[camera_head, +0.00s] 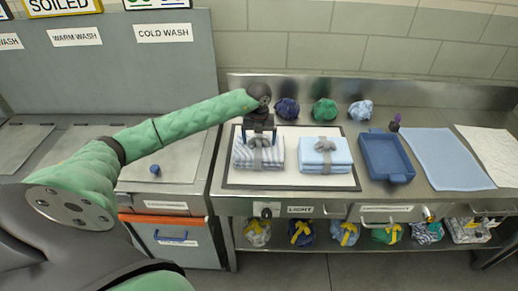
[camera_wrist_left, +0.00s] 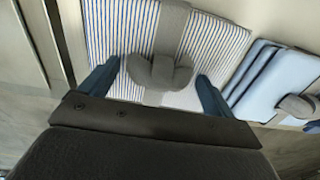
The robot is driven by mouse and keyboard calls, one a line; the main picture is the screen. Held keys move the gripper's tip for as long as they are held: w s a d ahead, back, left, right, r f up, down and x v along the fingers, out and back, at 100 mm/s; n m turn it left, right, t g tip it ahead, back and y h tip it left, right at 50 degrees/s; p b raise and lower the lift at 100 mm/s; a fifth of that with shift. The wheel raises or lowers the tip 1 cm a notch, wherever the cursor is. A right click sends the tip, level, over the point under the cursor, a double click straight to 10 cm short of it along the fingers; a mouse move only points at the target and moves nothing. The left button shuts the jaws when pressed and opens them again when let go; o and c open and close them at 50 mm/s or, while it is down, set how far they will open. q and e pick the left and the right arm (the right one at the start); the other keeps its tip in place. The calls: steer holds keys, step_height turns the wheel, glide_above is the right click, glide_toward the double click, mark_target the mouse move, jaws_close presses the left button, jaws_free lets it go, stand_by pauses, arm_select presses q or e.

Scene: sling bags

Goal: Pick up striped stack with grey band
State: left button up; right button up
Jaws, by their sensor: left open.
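The striped stack (camera_head: 247,157) with a grey band lies on the left part of a white, dark-edged mat on the steel counter. In the left wrist view the striped stack (camera_wrist_left: 112,38) fills the upper middle, with its grey band (camera_wrist_left: 172,32) and a grey knot (camera_wrist_left: 160,76) on top. My left gripper (camera_head: 259,141) is over this stack. Its blue fingers (camera_wrist_left: 156,92) are open and spread either side of the knot, with nothing held between them. Whether the fingers touch the stack cannot be told. My right gripper is not in view.
A light blue stack (camera_head: 341,152) with a grey band lies close on the right. Further right are a blue tray (camera_head: 370,158) and a blue cloth (camera_head: 450,157). Several tied bundles (camera_head: 325,111) sit behind the mat (camera_head: 290,187), against the wall.

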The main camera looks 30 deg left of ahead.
arm_select(q)
steer(key=shift+f, duration=0.2)
steer(key=shift+r, duration=0.1)
jaws_close()
